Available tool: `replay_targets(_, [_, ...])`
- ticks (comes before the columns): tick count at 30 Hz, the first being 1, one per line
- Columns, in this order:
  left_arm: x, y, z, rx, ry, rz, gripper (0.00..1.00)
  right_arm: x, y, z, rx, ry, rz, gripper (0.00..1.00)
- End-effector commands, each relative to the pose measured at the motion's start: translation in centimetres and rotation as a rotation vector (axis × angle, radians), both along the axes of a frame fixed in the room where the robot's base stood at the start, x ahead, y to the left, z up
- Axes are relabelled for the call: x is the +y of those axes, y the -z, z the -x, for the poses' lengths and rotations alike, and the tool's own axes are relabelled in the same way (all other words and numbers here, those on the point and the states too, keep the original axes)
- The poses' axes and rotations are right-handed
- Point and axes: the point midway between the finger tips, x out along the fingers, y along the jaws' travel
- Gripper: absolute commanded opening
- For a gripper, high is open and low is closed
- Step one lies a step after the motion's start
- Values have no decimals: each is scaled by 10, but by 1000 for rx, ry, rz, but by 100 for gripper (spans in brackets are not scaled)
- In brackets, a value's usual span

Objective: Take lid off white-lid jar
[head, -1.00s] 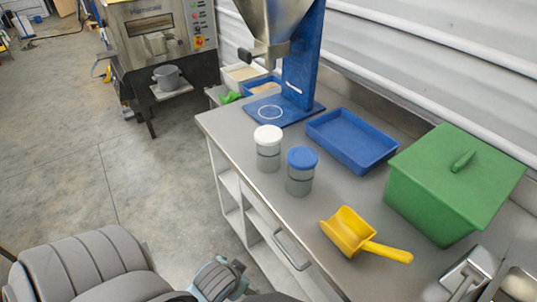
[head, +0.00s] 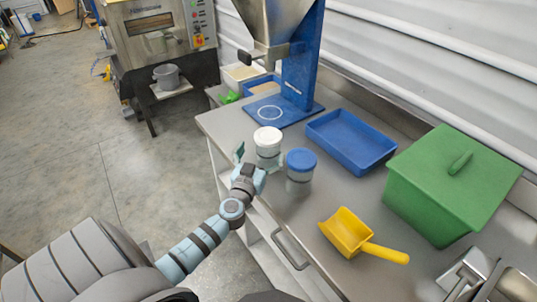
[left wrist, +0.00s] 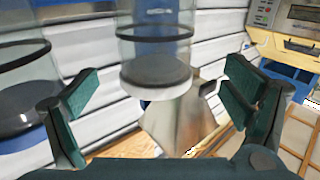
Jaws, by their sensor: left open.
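The white-lid jar (head: 268,153) stands upright on the metal bench, its white lid (head: 267,136) on top. The blue-lid jar (head: 300,172) stands just right of it. My left gripper (head: 252,166) is open, at the near left side of the white-lid jar, and its wrist hides part of the bench edge. In the left wrist view, which looks upside down, the clear white-lid jar (left wrist: 156,45) shows between and beyond the open fingers (left wrist: 160,88). The blue-lid jar (left wrist: 25,75) is at the left there. I see no grip on either jar. My right gripper is not in view.
A blue hopper stand (head: 298,65) is behind the jars. A blue tray (head: 350,140), green lidded bin (head: 450,185) and yellow scoop (head: 348,232) lie to the right. The bench (head: 318,190) has some bare metal between jars and scoop.

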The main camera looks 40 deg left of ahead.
Motion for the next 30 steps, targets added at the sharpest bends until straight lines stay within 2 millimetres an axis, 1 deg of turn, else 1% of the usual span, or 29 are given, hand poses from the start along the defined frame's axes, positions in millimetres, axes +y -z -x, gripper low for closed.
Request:
replay_targets(2, [2, 1, -7, 0, 0, 1, 94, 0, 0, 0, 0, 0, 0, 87])
replay_targets(6, [7, 6, -33, 0, -1, 1, 94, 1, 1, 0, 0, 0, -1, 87])
replay_targets(9, [13, 7, -49, 0, -1, 0, 94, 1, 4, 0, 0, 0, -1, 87])
replay_targets(12, [15, 7, -54, 1, -1, 1, 94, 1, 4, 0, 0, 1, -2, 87])
replay_targets(16, [15, 7, -53, 1, 0, 1, 94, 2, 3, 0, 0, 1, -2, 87])
replay_targets(17, [15, 7, -53, 1, 0, 1, 93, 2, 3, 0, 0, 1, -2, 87])
replay_targets(30, [15, 7, -53, 1, -1, 1, 22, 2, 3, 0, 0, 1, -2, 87])
